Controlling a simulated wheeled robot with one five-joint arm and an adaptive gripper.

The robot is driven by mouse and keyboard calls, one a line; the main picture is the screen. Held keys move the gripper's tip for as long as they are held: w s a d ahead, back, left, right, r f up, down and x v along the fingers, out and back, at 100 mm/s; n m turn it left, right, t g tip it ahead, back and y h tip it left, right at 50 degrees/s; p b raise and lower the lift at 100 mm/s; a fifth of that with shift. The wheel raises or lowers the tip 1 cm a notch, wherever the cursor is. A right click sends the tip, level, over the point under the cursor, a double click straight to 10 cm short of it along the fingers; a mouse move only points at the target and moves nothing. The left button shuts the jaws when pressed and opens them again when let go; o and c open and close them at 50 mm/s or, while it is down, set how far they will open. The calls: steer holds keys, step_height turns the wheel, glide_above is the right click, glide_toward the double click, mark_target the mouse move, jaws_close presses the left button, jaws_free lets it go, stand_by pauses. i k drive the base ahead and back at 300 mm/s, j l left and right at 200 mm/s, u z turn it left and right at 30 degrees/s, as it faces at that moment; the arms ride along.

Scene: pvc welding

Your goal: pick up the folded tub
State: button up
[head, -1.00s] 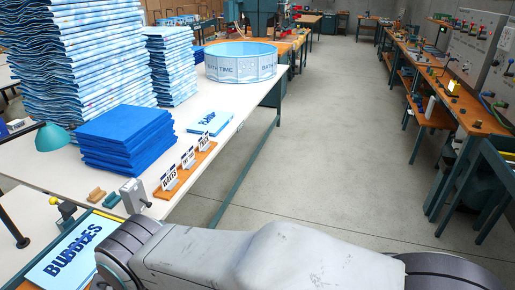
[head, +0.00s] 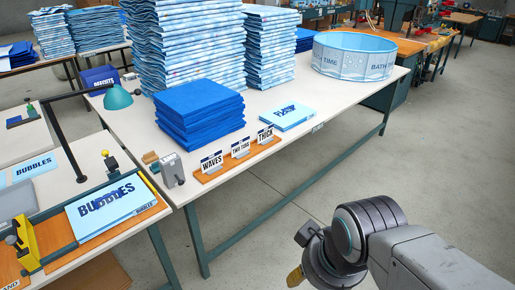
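A flat, folded light-blue piece (head: 288,117) with dark lettering lies on the long white table (head: 290,165), near its front edge; it looks like the folded tub. An open round tub (head: 354,62) in pale blue, lettered "BATH TIME", stands further back at the table's right end. My gripper (head: 302,268) is at the bottom of the head view, in front of the table and well apart from the folded piece. Only part of it shows, with a yellowish tip, and its fingers cannot be made out.
A dark-blue folded stack (head: 200,115) and tall piles of patterned blue sheets (head: 180,50) stand on the table. A wooden strip with several label cards (head: 240,150) lies at the front edge. A bench with a "BUBBLES" sheet (head: 110,205) is at left. Floor at right is clear.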

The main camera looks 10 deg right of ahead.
mark_target(91, 215)
steer(key=u, duration=2.4)
steer(key=z, duration=1.25)
steer(key=i+j+u, duration=0.15)
steer(key=i+u, duration=0.7)
steer(key=i+l+u, duration=0.1)
steer(key=i+u, duration=0.15)
steer(key=u, duration=0.15)
steer(key=i+l+u, duration=0.2)
steer(key=i+u, duration=0.2)
